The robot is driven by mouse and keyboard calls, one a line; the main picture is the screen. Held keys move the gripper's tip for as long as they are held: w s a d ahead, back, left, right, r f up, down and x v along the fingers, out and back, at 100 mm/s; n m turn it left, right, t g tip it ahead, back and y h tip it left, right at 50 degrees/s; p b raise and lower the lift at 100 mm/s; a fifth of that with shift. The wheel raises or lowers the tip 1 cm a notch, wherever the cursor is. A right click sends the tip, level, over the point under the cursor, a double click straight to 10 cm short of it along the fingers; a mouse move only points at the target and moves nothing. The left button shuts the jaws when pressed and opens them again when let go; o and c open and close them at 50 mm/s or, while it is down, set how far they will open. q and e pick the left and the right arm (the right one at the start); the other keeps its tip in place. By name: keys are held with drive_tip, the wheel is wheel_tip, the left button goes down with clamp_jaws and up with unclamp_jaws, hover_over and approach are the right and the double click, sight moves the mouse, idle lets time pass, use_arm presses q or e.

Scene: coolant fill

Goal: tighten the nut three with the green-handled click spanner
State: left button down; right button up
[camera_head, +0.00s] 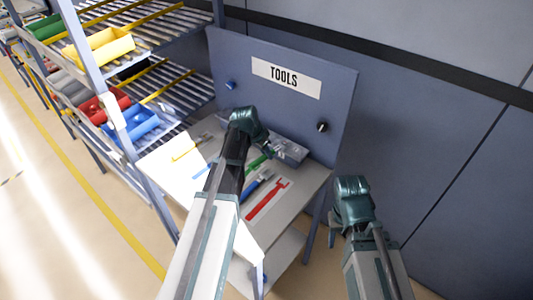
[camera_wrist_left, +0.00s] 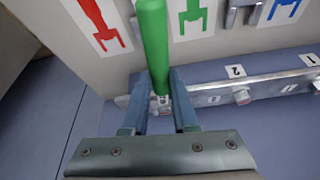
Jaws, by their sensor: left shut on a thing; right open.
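My left gripper (camera_head: 266,151) is over the bench, beside the metal rail (camera_head: 288,151). It is shut on the green-handled click spanner (camera_wrist_left: 152,35), whose green handle runs up between the fingers in the left wrist view. A small metal piece (camera_wrist_left: 160,104) shows between the fingertips at the rail's end; I cannot tell if it is the spanner's head or a nut. A nut (camera_wrist_left: 241,97) sits below the label 2 on the rail. No label 3 is visible. My right gripper (camera_head: 352,188) is open and empty, right of the bench.
The bench (camera_head: 300,192) carries a red spanner outline (camera_head: 266,201), a blue-handled tool (camera_head: 258,184) and a yellow shape (camera_head: 187,151). A TOOLS board (camera_head: 235,60) stands behind it. A shelf rack with a blue bin (camera_head: 130,125) stands to the left.

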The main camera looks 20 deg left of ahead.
use_arm(q)
drive_tip(key=shift+w+a+m+h, duration=0.35)
drive_tip(key=shift+a+m, duration=0.2)
drive_tip(key=shift+m, duration=0.15)
drive_tip(key=shift+a, duration=0.1)
idle(0.4)
drive_tip(key=shift+w+a+m+g, duration=0.3)
drive_tip(key=shift+w+a+m, duration=0.2)
drive_tip(key=shift+m, duration=0.3)
drive_tip(key=shift+h, duration=0.25)
drive_tip(key=shift+a, duration=0.1)
drive_tip(key=shift+w+a+m, duration=0.4)
drive_tip(key=shift+w+m, duration=0.1)
drive_tip(key=shift+m, duration=0.4)
drive_tip(key=shift+g, duration=0.3)
